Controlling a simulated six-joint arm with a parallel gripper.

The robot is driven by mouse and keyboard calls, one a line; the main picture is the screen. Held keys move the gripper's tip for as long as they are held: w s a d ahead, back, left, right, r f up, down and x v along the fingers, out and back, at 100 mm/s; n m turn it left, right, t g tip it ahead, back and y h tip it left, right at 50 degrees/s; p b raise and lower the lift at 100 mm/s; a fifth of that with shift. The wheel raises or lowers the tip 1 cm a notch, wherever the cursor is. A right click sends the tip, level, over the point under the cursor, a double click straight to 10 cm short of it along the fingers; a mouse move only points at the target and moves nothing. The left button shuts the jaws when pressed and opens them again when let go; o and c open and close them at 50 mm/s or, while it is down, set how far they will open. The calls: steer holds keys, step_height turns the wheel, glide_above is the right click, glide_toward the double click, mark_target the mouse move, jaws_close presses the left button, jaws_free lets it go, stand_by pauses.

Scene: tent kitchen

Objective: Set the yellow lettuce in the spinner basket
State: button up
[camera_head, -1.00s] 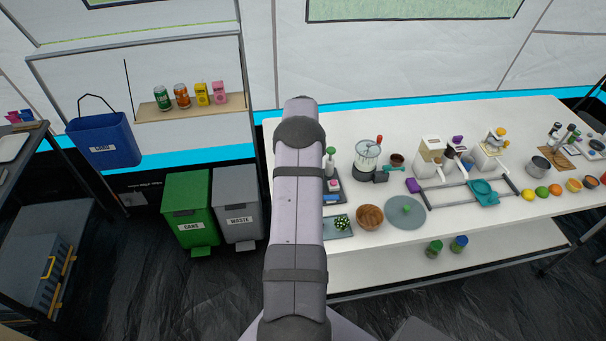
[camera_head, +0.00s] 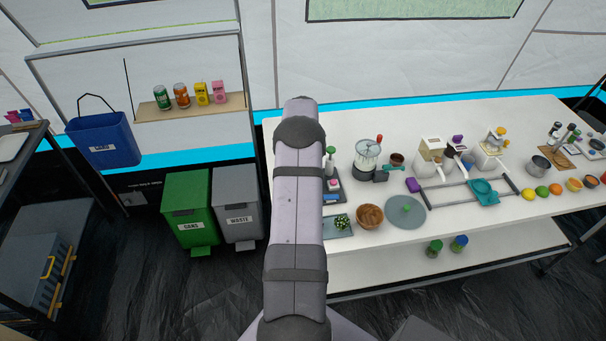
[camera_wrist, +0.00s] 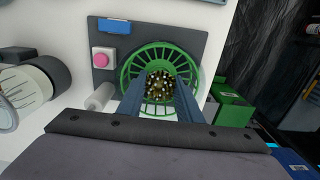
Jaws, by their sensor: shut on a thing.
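The green spinner basket (camera_wrist: 131,71) is a round, ribbed bowl on a dark tray in the wrist view. My gripper (camera_wrist: 160,94) is over the basket with its two fingers pointing into its opening. The fingers are shut on a speckled yellow-green lettuce (camera_wrist: 160,87), which shows between the fingertips, within the outline of the basket. I cannot tell how deep the lettuce is or whether it touches the basket floor. In the head view my own arm hides the gripper, the held lettuce and the basket.
The dark tray (camera_wrist: 188,29) also bears a pink block (camera_wrist: 102,57) and a blue piece (camera_wrist: 114,26). In the head view, a green-speckled item (camera_head: 342,222), a brown bowl (camera_head: 369,216) and a blender (camera_head: 367,157) stand on the white table (camera_head: 450,222). Green (camera_head: 188,200) and grey bins (camera_head: 236,200) stand left.

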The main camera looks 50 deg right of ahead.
steer(key=shift+f, duration=0.4)
steer(key=o, duration=0.5)
steer(key=shift+r, duration=0.1)
steer(key=shift+r+p, duration=3.35)
steer(key=shift+r, duration=2.1)
steer(key=shift+a, duration=0.1)
